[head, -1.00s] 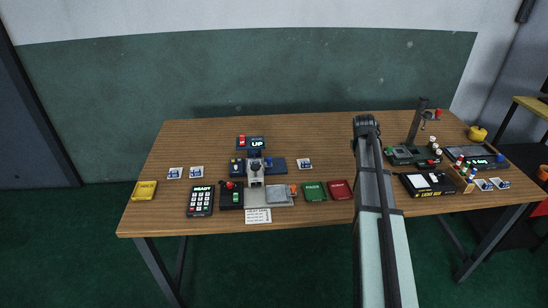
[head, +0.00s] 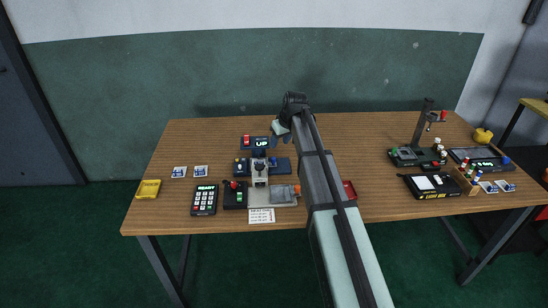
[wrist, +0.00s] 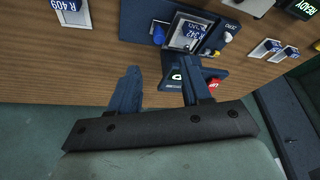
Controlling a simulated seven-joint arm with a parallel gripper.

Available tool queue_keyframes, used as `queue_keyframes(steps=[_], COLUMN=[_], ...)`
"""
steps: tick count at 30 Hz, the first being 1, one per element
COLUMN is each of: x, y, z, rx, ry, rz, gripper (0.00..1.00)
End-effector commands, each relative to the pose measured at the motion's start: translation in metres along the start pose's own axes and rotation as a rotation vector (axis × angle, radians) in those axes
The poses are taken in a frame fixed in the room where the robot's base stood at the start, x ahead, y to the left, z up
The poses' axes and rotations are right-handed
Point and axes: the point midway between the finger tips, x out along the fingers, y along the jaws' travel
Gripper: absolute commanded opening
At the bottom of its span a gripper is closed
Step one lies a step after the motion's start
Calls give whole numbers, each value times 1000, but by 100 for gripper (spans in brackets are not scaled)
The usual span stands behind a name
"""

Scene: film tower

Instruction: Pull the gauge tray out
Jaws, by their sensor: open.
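The gauge (head: 259,172) is a small pale upright unit on a dark blue base (head: 281,164), left of centre on the table. In the wrist view its silver tray (wrist: 181,47) sits in the blue base and carries a piece labelled R 342 (wrist: 193,31). I cannot tell how far the tray is in. An "UP" display (head: 256,143) with a red button (head: 246,138) stands behind the base. My gripper (head: 281,129) is open and empty above the table, behind and right of the display. In the wrist view its fingers (wrist: 160,85) are apart, with wood between them.
A keypad reading READY (head: 205,200), a black box with a red knob (head: 235,194) and a grey plate (head: 284,194) line the front. White-and-blue cards (head: 200,171) lie left, another, R 409 (wrist: 70,12), right. A stand (head: 416,130) is far right. My arm hides the middle.

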Motion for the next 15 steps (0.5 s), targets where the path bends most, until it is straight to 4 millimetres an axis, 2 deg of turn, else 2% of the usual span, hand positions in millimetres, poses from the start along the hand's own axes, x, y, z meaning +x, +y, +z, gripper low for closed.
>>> queue_keyframes(steps=[6, 15], x=[40, 88], y=[1, 1], z=[0, 0], rx=[1, 1], ry=[-3, -3], rz=[0, 0], gripper=[48, 48])
